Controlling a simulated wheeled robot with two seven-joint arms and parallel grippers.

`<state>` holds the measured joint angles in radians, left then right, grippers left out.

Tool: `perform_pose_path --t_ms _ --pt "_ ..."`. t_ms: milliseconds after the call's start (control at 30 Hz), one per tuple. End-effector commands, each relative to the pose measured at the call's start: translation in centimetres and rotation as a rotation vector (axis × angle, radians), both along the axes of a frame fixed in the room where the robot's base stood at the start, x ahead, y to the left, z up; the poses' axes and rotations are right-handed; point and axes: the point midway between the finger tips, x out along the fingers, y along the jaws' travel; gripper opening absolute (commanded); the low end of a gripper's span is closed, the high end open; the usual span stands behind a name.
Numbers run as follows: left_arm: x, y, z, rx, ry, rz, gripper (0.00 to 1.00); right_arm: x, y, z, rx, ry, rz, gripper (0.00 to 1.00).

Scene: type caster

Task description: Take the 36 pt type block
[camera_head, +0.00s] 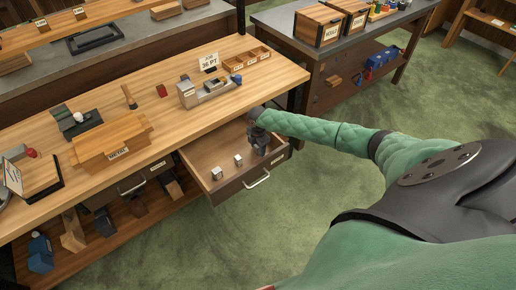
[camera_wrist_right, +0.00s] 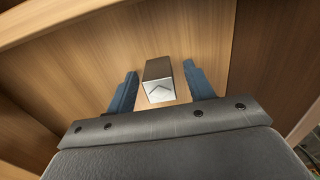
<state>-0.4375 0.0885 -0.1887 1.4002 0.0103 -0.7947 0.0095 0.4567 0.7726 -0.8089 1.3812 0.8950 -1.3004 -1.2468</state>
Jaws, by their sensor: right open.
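An open wooden drawer (camera_head: 222,184) juts out from the workbench. Two small silver type blocks show in it in the head view, one at the left (camera_head: 216,173) and one nearer the middle (camera_head: 238,160). My right gripper (camera_head: 260,149) reaches down into the drawer's right end. In the right wrist view, a silver type block (camera_wrist_right: 158,80) with a chevron-like mark on its face stands between the open blue fingers of my right gripper (camera_wrist_right: 160,88), with gaps at both sides. I cannot read any size on the blocks. My left gripper is out of view.
A "36 PT" sign (camera_head: 208,62) stands on the workbench (camera_head: 150,95) behind a grey metal device (camera_head: 188,94). A wooden box (camera_head: 112,145) sits on the bench's left part. The drawer's walls stand close around my right gripper. Green floor (camera_head: 240,235) lies open in front.

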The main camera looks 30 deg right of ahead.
Motion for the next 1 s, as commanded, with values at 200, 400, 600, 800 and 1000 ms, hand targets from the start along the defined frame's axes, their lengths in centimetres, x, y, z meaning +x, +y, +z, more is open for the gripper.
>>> perform_pose_path --t_ms 200,400,600,800,1000 --pt "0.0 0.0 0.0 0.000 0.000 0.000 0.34 0.0 0.0 0.0 0.000 0.000 0.000 0.45" --pt "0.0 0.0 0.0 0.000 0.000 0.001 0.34 0.0 0.0 0.0 0.000 0.000 0.000 0.07" --pt "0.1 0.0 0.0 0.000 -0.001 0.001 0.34 0.1 0.0 0.1 0.000 -0.001 0.000 0.07" --pt "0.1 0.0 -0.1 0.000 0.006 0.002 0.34 0.1 -0.1 0.9 -0.001 -0.003 0.001 0.07" --pt "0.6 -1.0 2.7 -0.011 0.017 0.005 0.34 0.2 -0.1 4.0 -0.001 -0.005 0.001 0.07"
